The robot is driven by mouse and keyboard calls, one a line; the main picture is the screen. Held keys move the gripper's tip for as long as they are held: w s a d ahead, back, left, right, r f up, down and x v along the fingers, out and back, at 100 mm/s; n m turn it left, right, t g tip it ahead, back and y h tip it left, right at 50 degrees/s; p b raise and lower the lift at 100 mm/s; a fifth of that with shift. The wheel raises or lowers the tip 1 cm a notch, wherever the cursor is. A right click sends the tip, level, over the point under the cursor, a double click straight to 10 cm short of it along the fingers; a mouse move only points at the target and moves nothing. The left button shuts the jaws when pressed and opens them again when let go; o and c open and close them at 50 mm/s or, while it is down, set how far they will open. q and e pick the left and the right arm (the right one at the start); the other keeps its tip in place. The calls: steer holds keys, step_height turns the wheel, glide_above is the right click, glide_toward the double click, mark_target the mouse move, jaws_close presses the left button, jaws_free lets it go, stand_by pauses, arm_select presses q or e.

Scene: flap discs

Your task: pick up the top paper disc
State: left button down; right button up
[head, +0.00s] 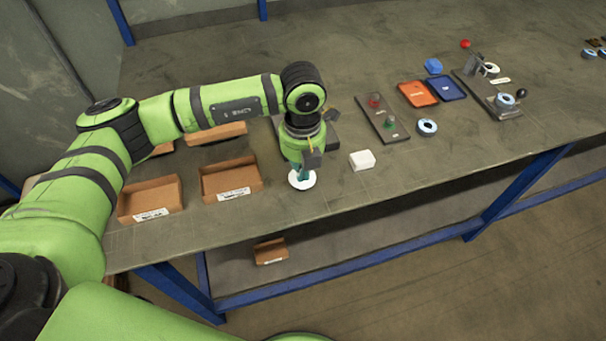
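A round white disc (302,184) shows low under my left gripper, near the front edge of the table. It looks like the paper disc; whether it is a single disc or the top of a stack cannot be told. My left gripper (301,172) points down right over it, with its teal fingertips at or just above the white surface. The fingertips hide the disc's middle, and I cannot tell whether they touch it or how far apart they are. My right gripper is not in view.
Open cardboard boxes (150,199) stand to the left. The table front is mostly clear.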

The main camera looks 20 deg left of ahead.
arm_select(q)
steer(key=shift+s+d+f, duration=0.1)
steer(key=shift+s, duration=0.15)
stand_by(0.3)
steer(key=shift+w+r+p, duration=0.1)
steer(key=shift+r+p, duration=1.4)
steer(key=shift+r, duration=1.6)
